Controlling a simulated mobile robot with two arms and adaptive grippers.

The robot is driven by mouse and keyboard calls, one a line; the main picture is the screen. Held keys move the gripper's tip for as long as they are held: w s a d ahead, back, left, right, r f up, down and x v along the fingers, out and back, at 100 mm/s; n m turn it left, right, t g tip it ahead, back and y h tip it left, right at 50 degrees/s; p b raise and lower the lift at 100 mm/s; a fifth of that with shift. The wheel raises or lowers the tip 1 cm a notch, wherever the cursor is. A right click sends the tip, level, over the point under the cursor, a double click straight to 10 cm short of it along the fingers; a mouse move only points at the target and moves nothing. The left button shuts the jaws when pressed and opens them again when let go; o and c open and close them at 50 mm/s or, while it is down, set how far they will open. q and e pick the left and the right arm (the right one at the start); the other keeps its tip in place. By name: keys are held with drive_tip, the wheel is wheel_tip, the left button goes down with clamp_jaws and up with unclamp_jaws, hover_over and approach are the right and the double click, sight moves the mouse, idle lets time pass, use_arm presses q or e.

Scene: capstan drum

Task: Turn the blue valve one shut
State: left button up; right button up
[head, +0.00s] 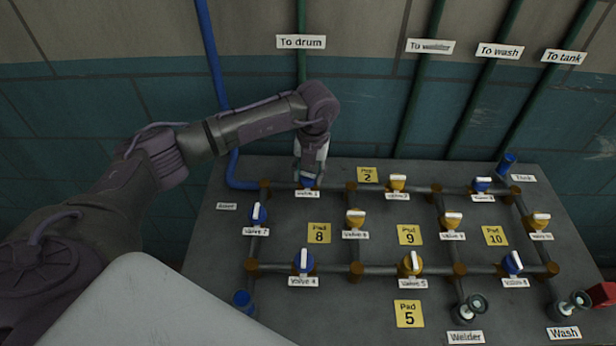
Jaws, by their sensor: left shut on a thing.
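The blue valve one (309,184) sits at the top left of the pipe grid, just above its "Valve 1" label (307,194). My left gripper (309,178) reaches down onto it from above and is shut on its handle. The fingers cover most of the handle, so its angle is hard to tell. My right gripper is not in view.
The grey panel (215,262) carries pipes with several other blue and yellow valves, including valve 7 (257,215) and valve 4 (304,262). Yellow pad labels lie between them. A tiled wall with vertical pipes stands behind. A red object (603,294) is at the right edge.

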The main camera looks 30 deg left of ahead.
use_arm(q)
drive_tip(key=m+b, duration=0.1)
drive_tip(key=m, duration=0.1)
drive_tip(key=m+b, duration=0.2)
drive_tip(key=shift+f+m, duration=0.2)
drive_tip(key=shift+m, duration=0.1)
drive_tip(key=m+b, duration=0.3)
drive_tip(key=shift+m+t, duration=0.3)
drive_tip(key=shift+m, duration=0.1)
drive_tip(key=m+b, duration=0.3)
drive_tip(key=shift+m, duration=0.4)
drive_tip(key=shift+s+r+m+b, duration=0.1)
drive_tip(key=shift+m+b, duration=0.35)
drive_tip(key=shift+m, duration=0.45)
drive_tip(key=o, duration=1.1)
drive_tip(key=shift+r, duration=0.1)
